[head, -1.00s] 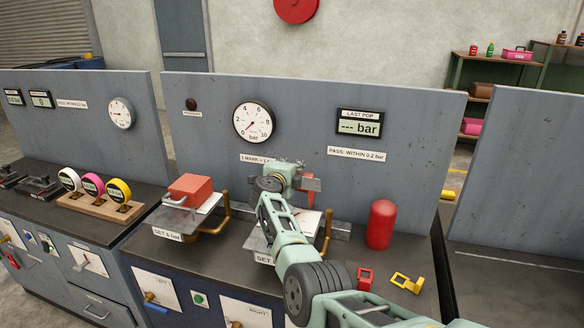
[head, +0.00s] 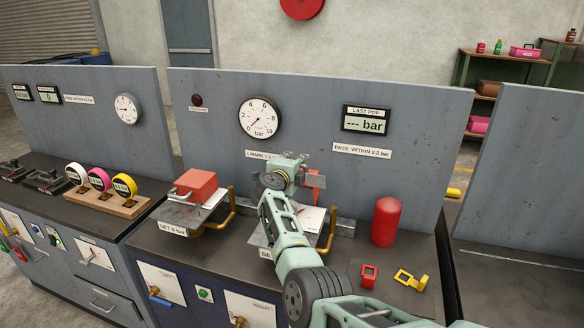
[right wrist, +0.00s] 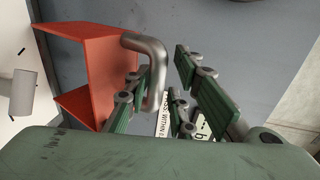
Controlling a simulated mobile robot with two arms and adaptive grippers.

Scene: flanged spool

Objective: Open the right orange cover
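The right orange cover (head: 316,181) is mostly hidden behind my right gripper in the head view. It seems tilted up above its white plate (head: 311,219). In the right wrist view the cover (right wrist: 90,50) is at the left, its hollow side showing. A bent grey handle (right wrist: 153,62) sticks out from it. My right gripper (right wrist: 165,85) has its fingers apart, with the handle beside the left finger; I cannot tell whether they touch. The right gripper also shows in the head view (head: 283,174). My left gripper is out of view.
The left orange cover (head: 196,185) sits down on its stand. A red cylinder (head: 385,222), a red block (head: 369,275) and a yellow bracket (head: 410,279) are on the bench to the right. A grey panel (head: 400,180) with gauges stands behind.

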